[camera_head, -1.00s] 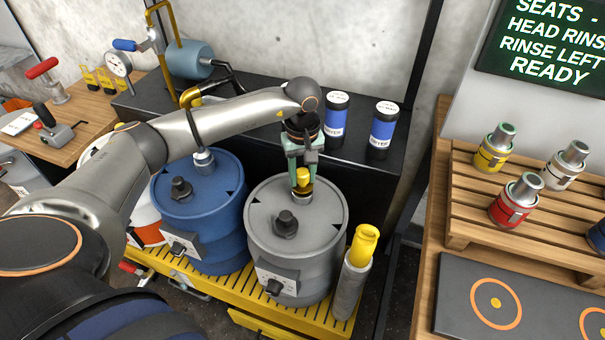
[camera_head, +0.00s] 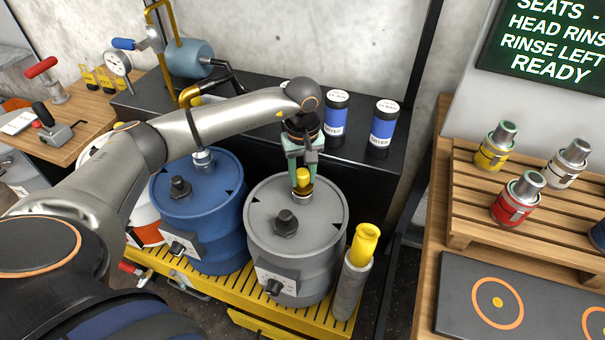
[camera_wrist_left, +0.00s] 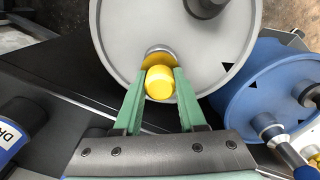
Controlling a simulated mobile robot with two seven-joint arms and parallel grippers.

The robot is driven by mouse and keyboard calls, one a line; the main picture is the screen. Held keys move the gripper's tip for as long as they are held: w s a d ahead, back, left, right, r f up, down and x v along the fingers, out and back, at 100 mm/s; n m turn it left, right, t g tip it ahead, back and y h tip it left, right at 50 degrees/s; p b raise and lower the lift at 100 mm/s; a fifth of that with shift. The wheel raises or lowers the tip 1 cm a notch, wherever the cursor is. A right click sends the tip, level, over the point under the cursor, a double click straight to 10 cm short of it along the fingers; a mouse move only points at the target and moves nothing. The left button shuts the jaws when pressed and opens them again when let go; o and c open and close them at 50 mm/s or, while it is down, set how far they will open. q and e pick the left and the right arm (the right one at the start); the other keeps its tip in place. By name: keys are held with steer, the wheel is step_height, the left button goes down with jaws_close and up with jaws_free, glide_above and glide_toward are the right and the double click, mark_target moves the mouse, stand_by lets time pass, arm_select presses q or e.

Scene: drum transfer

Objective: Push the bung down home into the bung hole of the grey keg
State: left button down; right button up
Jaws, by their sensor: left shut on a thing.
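The grey keg (camera_head: 296,240) stands on a yellow slatted platform, with a dark cap near the middle of its lid. My left gripper (camera_head: 303,175) points down over the far edge of the lid. It is shut on the yellow bung (camera_head: 302,178), which sits at the metal ring of the bung hole (camera_head: 302,194). In the left wrist view the bung (camera_wrist_left: 160,82) is between the two green fingers, and the ring (camera_wrist_left: 158,52) shows partly behind it. I cannot tell how deep the bung sits. My right gripper is not in view.
A blue keg (camera_head: 200,213) with a hose coupling stands left of the grey keg. A grey cylinder with a yellow top (camera_head: 364,246) stands close on the right. Dark bottles with blue labels (camera_head: 382,132) stand on the black shelf behind. A wooden rack (camera_head: 470,190) holds several canisters.

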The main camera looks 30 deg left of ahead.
arm_select(q)
steer(key=shift+f, duration=0.15)
steer(key=shift+f+b, duration=0.55)
steer(key=shift+b, duration=0.05)
steer(key=shift+c, duration=2)
jaws_free()
